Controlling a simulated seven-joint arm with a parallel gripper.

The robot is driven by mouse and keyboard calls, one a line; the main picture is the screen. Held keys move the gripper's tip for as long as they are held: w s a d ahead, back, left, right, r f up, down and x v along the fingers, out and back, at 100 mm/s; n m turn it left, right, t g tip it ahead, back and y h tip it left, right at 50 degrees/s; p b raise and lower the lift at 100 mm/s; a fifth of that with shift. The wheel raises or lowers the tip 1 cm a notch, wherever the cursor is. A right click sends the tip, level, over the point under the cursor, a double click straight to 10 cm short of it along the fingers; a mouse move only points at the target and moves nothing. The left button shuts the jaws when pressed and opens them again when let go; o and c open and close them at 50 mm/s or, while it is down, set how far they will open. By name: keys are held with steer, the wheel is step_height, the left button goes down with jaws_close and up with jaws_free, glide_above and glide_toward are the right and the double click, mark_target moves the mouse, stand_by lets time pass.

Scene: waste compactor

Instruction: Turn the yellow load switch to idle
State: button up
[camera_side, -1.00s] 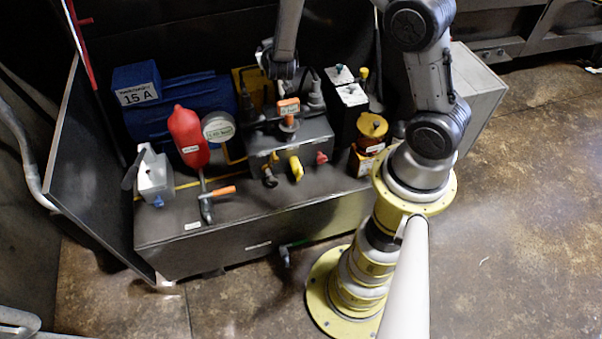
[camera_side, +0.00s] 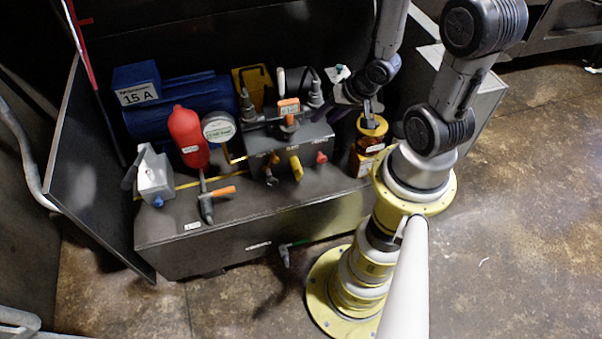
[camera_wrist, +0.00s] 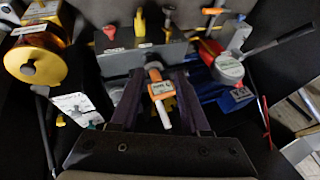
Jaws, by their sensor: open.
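The yellow load switch (camera_side: 296,168) is a small yellow handle on the front face of the grey manifold block (camera_side: 312,140), between a dark knob and a red one. In the wrist view the yellow switch (camera_wrist: 140,22) shows at the top, beyond the block's upper face. My gripper (camera_side: 335,94) is behind and to the right of the block, apart from the yellow switch. In the wrist view my gripper (camera_wrist: 158,72) is open, its fingers on either side of an orange-tagged lever (camera_wrist: 160,88) in the picture; contact cannot be told.
An amber canister (camera_side: 369,135) stands right of the block. A red bottle (camera_side: 186,130), a round gauge (camera_side: 219,126) and an orange-handled lever (camera_side: 222,191) are at its left. A blue motor (camera_side: 160,112) lies behind. The floor in front is clear.

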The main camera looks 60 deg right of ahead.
glide_toward(302, 173)
steer(key=x, duration=1)
steer(key=shift+w+f, duration=0.2)
steer(key=shift+f, duration=0.15)
steer(key=shift+c, duration=0.2)
jaws_close()
